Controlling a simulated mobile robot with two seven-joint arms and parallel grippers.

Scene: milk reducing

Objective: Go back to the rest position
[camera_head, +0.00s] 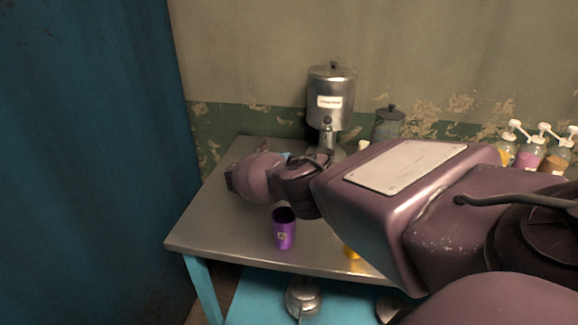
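My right arm reaches in from the lower right and crosses over the metal table (210,225). Its far end, with a dark part at the tip (230,179), is above the table's left half. The fingers of my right gripper cannot be made out. My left arm and gripper are not in view. A purple cup (284,232) stands upright near the table's front edge, just below and apart from the arm in the picture. A yellow item (351,252) is mostly hidden by the arm.
A metal dispenser (331,95) and a lidded grey container (388,122) stand at the back. Several pump bottles (530,155) line the right. A light blue item (286,155) shows behind the arm. A metal pot (303,296) sits on the lower blue shelf (255,300). The table's left end is clear.

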